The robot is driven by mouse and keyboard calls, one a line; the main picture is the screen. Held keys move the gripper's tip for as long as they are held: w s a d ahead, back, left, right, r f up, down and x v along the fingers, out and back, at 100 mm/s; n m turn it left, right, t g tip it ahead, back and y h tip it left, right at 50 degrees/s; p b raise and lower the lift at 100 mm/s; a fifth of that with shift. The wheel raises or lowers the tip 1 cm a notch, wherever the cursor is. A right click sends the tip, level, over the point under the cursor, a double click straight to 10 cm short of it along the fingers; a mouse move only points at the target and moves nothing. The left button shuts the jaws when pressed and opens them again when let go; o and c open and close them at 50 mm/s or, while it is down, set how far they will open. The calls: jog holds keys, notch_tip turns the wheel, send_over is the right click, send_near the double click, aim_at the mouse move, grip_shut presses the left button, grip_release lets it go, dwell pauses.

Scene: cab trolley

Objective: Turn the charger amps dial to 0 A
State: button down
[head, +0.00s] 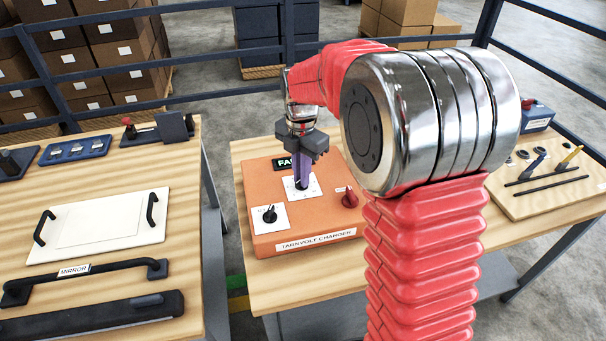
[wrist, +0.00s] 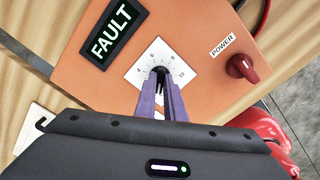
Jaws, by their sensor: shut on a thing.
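The orange charger (head: 305,245), labelled TARNVOLT CHARGER, sits on the right-hand wooden bench. My gripper (head: 301,186) points down over the white scale plate at its middle, and its purple fingers are shut on the black amps dial (wrist: 160,71). In the wrist view, my gripper (wrist: 162,82) has a finger on each side of the dial. The scale (wrist: 143,72) shows 4, 6, 8 and 10; its lower part is hidden by the fingers. I cannot tell where the dial points. The display (wrist: 112,34) reads FAULT in pale green letters.
A second black knob (head: 270,214) on a white plate is at the charger's front left. A red POWER knob (wrist: 242,66) is to the right. My red arm hides part of the bench. A tool board (head: 545,190) lies far right; another bench (head: 190,230) stands left across a gap.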

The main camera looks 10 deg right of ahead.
jog(key=shift+n, duration=1)
jog(key=shift+w, duration=0.1)
jog(key=c, duration=1.8)
grip_release()
jog(key=shift+c, duration=0.2)
jog(key=shift+r, duration=0.1)
notch_tip(320, 180, up, 14)
jog(key=shift+f, duration=0.2)
